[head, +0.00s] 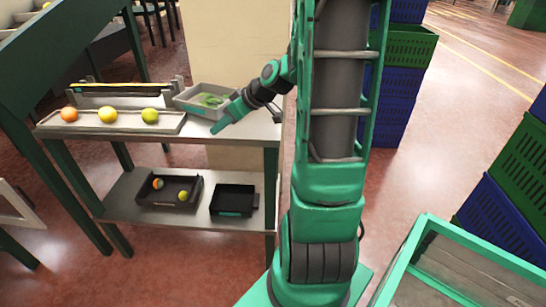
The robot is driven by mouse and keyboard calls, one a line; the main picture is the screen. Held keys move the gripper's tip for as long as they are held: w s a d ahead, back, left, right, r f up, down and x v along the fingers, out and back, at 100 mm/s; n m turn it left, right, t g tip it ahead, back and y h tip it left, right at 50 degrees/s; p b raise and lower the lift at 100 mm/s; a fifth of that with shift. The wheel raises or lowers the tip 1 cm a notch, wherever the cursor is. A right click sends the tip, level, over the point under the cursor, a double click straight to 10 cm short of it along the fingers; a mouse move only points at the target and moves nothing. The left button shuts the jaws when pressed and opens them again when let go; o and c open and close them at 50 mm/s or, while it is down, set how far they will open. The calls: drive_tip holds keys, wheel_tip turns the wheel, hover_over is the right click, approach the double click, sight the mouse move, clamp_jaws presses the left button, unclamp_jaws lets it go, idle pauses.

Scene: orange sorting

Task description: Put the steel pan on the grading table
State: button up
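A grey rectangular pan (180,103), which looks like the steel pan, stands at the back right of the tabletop with green leaves in it. The grading table (215,133) appears to be the grey-topped table with dark green legs and a lower shelf. My gripper (218,127) is over the right part of the tabletop, just in front of the pan, pointing down and left. It overlaps the pan's front right side in the picture. I cannot tell whether it touches the pan. Its fingers appear as one green shape, so their opening is unclear.
A pale tray (90,127) on the tabletop's left holds an orange, a yellow and a green fruit. On the lower shelf are a black tray (148,201) with two fruits and an empty black tray (233,213). Stacked crates (400,82) stand behind my arm.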

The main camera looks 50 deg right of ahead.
drive_tip(key=s+a+r+m+g+h, duration=0.1)
drive_tip(key=s+m+g, duration=0.3)
drive_tip(key=s, duration=1)
drive_tip(key=s+a+r+m+g+h, duration=0.1)
drive_tip(key=s+a+m+g+h, duration=0.1)
drive_tip(key=s, duration=1.2)
drive_tip(key=a+m+g, duration=0.1)
drive_tip(key=m+g, duration=0.1)
drive_tip(key=m, duration=0.1)
drive_tip(key=shift+s+a+r+g, duration=0.25)
drive_tip(key=shift+s+a+g, duration=0.05)
drive_tip(key=shift+s, duration=0.05)
drive_tip(key=shift+w+f, duration=0.25)
drive_tip(key=shift+w, duration=0.45)
